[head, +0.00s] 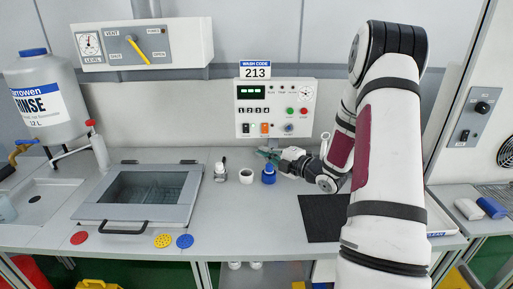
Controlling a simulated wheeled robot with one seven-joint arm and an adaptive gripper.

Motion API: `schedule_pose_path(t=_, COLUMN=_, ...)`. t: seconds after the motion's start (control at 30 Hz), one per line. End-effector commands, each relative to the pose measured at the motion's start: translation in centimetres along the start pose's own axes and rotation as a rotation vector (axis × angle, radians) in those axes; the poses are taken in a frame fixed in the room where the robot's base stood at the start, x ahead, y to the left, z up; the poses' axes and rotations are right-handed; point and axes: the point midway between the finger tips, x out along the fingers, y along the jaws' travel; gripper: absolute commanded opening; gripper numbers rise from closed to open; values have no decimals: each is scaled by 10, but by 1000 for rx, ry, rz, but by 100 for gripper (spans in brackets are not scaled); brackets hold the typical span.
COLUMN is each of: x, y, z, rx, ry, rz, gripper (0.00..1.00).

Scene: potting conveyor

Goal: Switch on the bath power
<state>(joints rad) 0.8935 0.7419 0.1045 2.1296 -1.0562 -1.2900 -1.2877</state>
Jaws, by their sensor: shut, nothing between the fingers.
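A white control panel (275,108) is on the back wall, with a lit green display (251,92) at its top left. At its lower left are a black rocker switch (246,129) and an orange switch (264,128). Their labels are too small to read, so I cannot tell which one is the bath power, or its position. The bath (140,193) is a grey basin with a clear top and a front handle, left on the bench. My gripper (264,154) is shut and empty, just below the panel's lower edge, under the orange switch.
A blue bottle (269,175), a white cup (246,176) and a small brush pot (220,172) stand on the bench below my gripper. A dark mat (325,218) lies to the right. Another switch panel (473,117) is on the right wall.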

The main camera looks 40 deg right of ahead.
Motion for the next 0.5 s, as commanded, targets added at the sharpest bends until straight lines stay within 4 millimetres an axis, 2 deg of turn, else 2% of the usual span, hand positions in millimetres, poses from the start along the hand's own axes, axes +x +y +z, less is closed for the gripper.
schedule_pose_path(t=0.2, x=-16, y=-3, z=0, rx=0, ry=0, rz=0, gripper=0)
schedule_pose_path(t=0.5, x=-18, y=-3, z=0, rx=-1, ry=1, rz=1, gripper=0)
